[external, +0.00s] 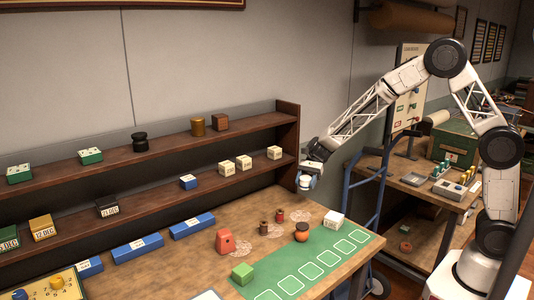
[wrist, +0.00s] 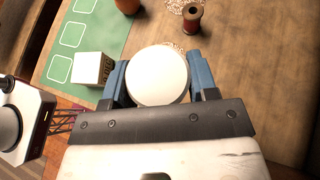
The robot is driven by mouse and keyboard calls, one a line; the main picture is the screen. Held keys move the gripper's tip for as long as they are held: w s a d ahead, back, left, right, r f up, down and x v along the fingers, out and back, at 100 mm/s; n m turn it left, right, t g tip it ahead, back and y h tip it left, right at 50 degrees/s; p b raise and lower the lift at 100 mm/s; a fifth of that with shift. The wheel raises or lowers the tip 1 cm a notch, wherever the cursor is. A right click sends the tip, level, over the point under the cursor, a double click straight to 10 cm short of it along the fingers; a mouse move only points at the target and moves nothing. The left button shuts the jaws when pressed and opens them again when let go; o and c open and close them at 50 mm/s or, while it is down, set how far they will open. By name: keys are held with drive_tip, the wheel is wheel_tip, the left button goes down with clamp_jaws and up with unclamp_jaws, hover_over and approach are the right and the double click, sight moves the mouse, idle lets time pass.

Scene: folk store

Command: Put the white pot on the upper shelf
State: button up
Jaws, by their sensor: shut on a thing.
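The white pot (wrist: 157,76) shows as a round white top between the two blue fingers of my gripper (wrist: 158,84) in the wrist view. My gripper (external: 307,177) is shut on it and holds it above the right part of the table in the external view, where the pot is small and mostly hidden by the fingers. The upper shelf (external: 172,143) runs along the back wall to the left of my gripper.
The lower shelf (external: 150,204) holds several small blocks. The wooden shelf end (external: 289,133) stands just left of my gripper. The table bears a green mat (external: 270,279), a white cube (external: 334,219), a red block (external: 225,241) and spools (external: 280,215). The upper shelf's right end is bare.

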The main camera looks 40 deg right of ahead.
drive_tip(key=shift+r, duration=0.1)
wheel_tip(320, 180, up, 37)
drive_tip(key=w+a+f+m+t, duration=0.2)
drive_tip(key=w+f, duration=0.1)
drive_tip(key=f, duration=0.2)
drive_tip(key=shift+w+a+m+t+y, duration=0.3)
drive_tip(key=shift+a+m+t+y, duration=0.05)
drive_tip(key=shift+m+t+y, duration=0.05)
idle(0.3)
drive_tip(key=shift+w+a, duration=0.1)
idle(0.4)
hover_over(259, 121)
drive_tip(key=shift+w+f, duration=0.25)
drive_tip(key=shift+f, duration=0.4)
idle(0.5)
drive_tip(key=shift+f, duration=1.8)
drive_tip(key=shift+f, duration=0.1)
